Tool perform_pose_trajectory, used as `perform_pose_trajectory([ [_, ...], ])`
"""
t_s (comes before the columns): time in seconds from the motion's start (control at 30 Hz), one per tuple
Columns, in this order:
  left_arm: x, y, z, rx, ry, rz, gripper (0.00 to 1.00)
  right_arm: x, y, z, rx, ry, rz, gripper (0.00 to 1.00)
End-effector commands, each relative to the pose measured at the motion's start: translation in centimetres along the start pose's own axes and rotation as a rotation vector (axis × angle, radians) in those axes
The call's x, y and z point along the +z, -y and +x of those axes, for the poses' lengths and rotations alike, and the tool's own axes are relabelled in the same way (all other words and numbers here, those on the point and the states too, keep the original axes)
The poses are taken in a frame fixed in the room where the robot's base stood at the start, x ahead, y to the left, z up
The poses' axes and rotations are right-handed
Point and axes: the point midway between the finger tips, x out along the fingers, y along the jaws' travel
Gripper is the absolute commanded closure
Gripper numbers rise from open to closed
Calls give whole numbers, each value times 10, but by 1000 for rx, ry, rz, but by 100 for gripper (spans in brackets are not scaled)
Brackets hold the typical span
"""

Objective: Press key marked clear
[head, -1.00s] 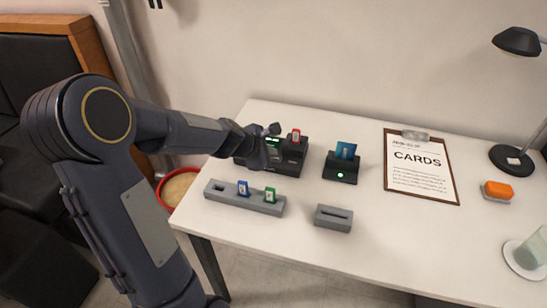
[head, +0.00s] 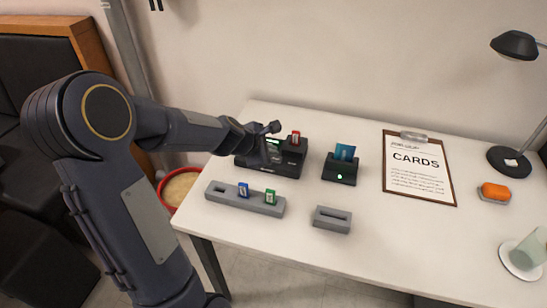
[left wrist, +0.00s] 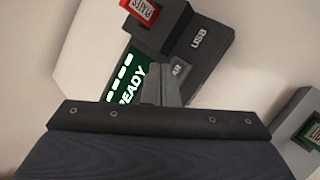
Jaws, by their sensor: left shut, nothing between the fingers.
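The black device (head: 289,163) stands at the back left of the table, with a red stick (head: 296,138) upright in it. My left gripper (head: 264,157) is over the left part of the device. In the left wrist view its shut, empty fingers (left wrist: 163,78) are beside that key and cover part of it. I cannot tell whether they touch it. My right gripper is not in view.
A grey holder (head: 230,203) with a blue and a green stick lies in front of the device. A slotted grey block (head: 332,226), a black card reader (head: 339,174) with a blue card and a clipboard (head: 421,198) are to the right.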

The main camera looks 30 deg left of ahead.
Motion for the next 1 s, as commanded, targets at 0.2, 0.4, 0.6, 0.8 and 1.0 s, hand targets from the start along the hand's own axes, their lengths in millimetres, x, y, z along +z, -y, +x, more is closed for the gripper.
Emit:
perform_pose_trajectory([
  [0.2, 6, -6, -9, 0, 0, 0, 100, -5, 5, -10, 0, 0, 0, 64],
  [0.4, 18, -17, -24, 0, 1, 0, 100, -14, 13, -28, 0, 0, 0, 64],
  [0.6, 26, -26, -36, 0, 0, 0, 100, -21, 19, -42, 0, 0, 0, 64],
  [0.8, 25, -25, -35, 0, 0, 0, 100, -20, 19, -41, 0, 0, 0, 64],
  [1.0, 25, -25, -35, 0, 0, 0, 100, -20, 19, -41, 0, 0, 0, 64],
])
